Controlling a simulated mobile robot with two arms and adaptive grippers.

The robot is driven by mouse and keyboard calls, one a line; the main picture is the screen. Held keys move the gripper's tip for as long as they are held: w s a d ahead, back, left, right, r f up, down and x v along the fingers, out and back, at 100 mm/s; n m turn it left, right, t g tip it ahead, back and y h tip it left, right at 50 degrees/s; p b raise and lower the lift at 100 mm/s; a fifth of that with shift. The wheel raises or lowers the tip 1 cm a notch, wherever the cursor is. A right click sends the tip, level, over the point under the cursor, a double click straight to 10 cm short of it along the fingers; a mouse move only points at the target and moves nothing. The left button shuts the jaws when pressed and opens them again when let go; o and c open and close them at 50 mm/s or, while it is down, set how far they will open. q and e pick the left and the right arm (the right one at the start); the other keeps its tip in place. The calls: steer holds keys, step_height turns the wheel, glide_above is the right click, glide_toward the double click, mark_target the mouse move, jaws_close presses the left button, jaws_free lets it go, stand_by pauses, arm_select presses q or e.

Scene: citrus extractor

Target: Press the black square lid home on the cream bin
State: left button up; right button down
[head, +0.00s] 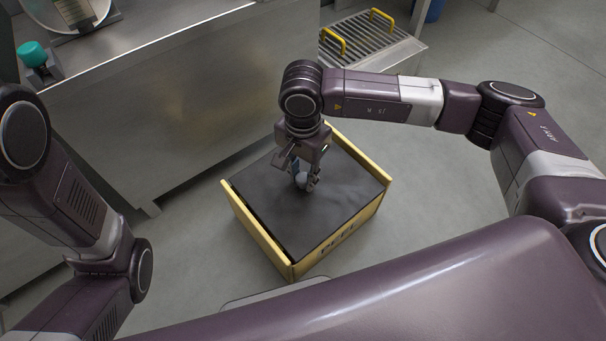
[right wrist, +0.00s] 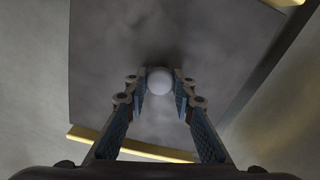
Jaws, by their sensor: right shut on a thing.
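The black square lid (head: 262,185) lies over the top of the cream bin (head: 257,226), framed by the bin's raised rims. A dark gap shows along the lid's left edge; I cannot tell if the lid sits fully down. The bin has dark lettering on its front. My right gripper (head: 305,186) points down over the lid's middle. It is shut on the lid's pale round knob (right wrist: 159,81), seen between the fingertips in the right wrist view. A strip of the bin's rim also shows there. My left gripper is out of view; only its arm shows.
A grey metal machine body (head: 180,110) stands close behind and left of the bin. A teal button (head: 32,53) sits on it at the far left. A slatted rack with yellow handles (head: 365,45) is at the back. Floor to the right is clear.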

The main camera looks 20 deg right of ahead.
steer(key=shift+f, duration=0.2)
stand_by(0.5)
steer(key=shift+f+b, duration=0.3)
steer(key=shift+b, duration=0.2)
steer(key=shift+f, duration=0.1)
steer(key=c, duration=1.5)
jaws_free()
steer(key=shift+c, duration=0.2)
step_height(320, 180, up, 12)
steer(key=shift+s, duration=0.1)
